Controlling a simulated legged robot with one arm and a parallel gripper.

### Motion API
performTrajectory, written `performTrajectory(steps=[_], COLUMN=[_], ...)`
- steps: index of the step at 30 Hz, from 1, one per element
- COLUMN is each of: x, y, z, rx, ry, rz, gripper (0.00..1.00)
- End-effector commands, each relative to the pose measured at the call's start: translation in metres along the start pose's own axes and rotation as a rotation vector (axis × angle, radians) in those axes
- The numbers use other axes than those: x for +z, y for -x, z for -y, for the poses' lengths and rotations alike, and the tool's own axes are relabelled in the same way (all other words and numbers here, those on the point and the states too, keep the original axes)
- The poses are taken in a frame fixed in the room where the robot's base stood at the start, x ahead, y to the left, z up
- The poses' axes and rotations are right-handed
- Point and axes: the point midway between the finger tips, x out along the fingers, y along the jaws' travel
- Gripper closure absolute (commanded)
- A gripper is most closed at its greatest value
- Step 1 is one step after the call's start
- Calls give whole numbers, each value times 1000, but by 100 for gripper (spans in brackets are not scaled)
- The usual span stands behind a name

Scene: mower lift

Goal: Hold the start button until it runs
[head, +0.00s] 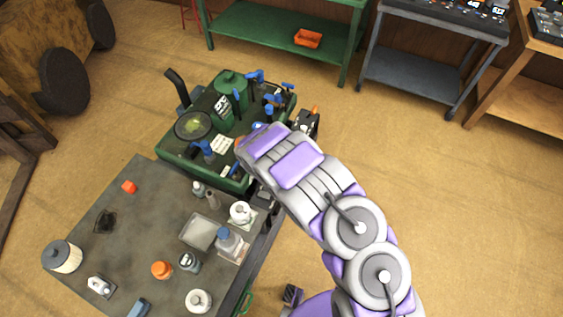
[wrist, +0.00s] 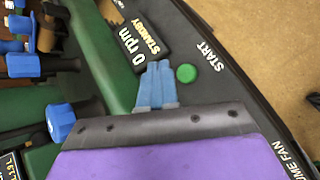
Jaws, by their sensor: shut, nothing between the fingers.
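The green round start button (wrist: 186,73) shows in the wrist view on a dark panel, beside the white word START. A black display (wrist: 142,42) next to it reads "0 rpm STANDBY". My gripper (wrist: 159,67) is shut and empty, its light blue fingertips just left of the button and at the display's lower edge. I cannot tell whether the fingertips touch the panel; they do not cover the button. In the head view the green machine (head: 178,150) stands at the centre left, and my arm hides the button and gripper.
Blue-handled valves or levers (wrist: 60,122) lie left of my gripper. In the head view a dark table (head: 130,215) with bottles, a tray and jars stands in front of the machine. A green shelf (head: 270,35) and a grey cart (head: 415,75) stand behind. Floor on the right is clear.

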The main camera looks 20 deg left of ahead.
Motion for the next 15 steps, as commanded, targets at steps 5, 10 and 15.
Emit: performTrajectory(steps=[5, 10, 15], x=[-9, -14, -16], y=[-14, -19, -20], z=[10, 12, 12], rx=[-1, -2, -2], ry=[-2, 2, 2], rz=[2, 2, 3], gripper=[100, 100, 100])
